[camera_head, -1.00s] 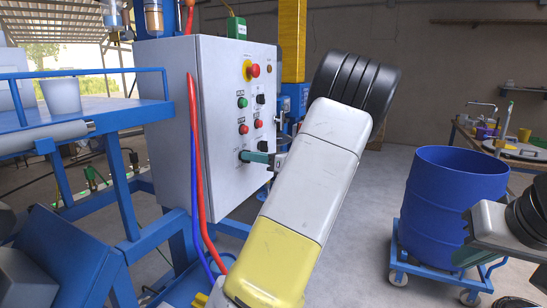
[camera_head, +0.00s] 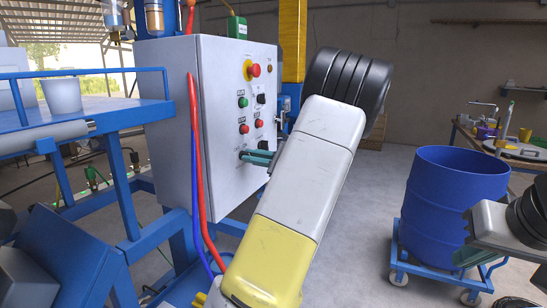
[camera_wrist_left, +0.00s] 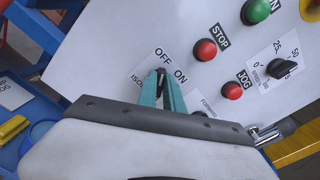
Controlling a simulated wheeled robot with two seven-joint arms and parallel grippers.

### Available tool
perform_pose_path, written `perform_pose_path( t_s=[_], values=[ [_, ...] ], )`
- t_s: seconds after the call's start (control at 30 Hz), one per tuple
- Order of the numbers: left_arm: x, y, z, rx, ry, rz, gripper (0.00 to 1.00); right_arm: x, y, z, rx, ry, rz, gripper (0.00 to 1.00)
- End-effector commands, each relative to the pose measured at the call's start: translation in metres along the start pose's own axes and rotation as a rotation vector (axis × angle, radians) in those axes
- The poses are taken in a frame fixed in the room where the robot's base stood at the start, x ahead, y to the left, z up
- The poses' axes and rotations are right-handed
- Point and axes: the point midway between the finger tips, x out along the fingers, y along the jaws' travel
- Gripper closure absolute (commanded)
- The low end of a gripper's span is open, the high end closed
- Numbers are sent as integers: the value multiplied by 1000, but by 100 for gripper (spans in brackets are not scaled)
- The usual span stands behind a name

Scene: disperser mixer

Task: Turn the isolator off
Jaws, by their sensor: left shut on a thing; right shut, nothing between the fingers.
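The isolator switch is on the lower front of the grey control cabinet (camera_head: 215,125). In the left wrist view its small dark knob (camera_wrist_left: 161,73) shows between my teal fingertips, beneath the OFF and ON labels (camera_wrist_left: 171,64). The fingers hide much of the knob, so its exact setting cannot be read. My left gripper (camera_head: 244,155) is shut on the knob, and its fingertips also show in the left wrist view (camera_wrist_left: 161,78). My right gripper (camera_head: 459,259) is shut and empty at the right, in front of the blue drum.
Red STOP (camera_wrist_left: 205,49) and JOG (camera_wrist_left: 232,90) buttons and a black speed dial (camera_wrist_left: 282,67) sit near the isolator. Red and blue hoses (camera_head: 195,150) run down the cabinet's edge. A blue drum (camera_head: 450,195) stands on a wheeled cart at the right.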

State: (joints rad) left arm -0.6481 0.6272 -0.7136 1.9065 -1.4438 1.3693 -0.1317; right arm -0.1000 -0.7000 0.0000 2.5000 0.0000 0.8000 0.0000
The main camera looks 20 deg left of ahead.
Motion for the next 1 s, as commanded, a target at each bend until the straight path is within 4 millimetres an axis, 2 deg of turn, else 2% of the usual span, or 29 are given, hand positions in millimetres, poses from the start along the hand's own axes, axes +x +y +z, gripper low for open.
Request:
perform_pose_path(
  t_s=[0.3, 0.77, 0.8, 0.87, 1.0],
  values=[
    [0, 1, -1, -87, 2, 1, 100, 0, 0, 0, 0, 0, 0, 100],
    [-1, 1, -1, -98, 3, 1, 100, 0, 0, 0, 0, 0, 0, 100],
    [-1, 1, -1, -98, 3, 1, 81, 0, 0, 0, 0, 0, 0, 100],
    [0, 1, -1, -98, 2, 1, 70, 0, 0, 0, 0, 0, 0, 100],
    [0, 1, -1, -98, 2, 1, 67, 0, 0, 0, 0, 0, 0, 100]
  ],
)
